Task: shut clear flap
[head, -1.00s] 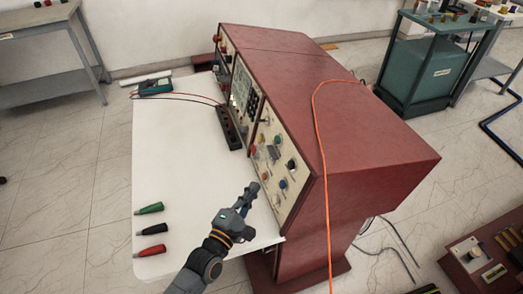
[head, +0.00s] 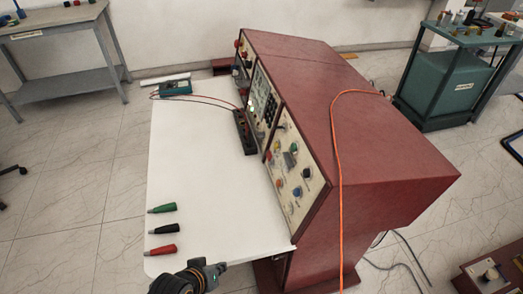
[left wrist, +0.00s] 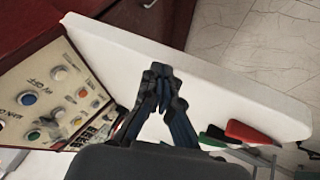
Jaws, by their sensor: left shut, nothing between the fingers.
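The red console (head: 375,130) has a slanted front panel (head: 293,175) with coloured knobs and sockets; this panel also shows at the left of the left wrist view (left wrist: 45,95). I cannot clearly make out a clear flap; any transparent part is too small or faint to tell. My left gripper (head: 220,267) is at the front edge of the white tabletop, apart from the panel and left of its near end. In the left wrist view its fingers (left wrist: 160,72) are together and empty. My right gripper is not in view.
The white tabletop (head: 200,130) is mostly bare. Green (head: 163,208), black (head: 164,228) and red (head: 161,250) handles lie at its near left. A meter (head: 175,87) with leads lies at the back. An orange cable (head: 339,190) hangs over the console.

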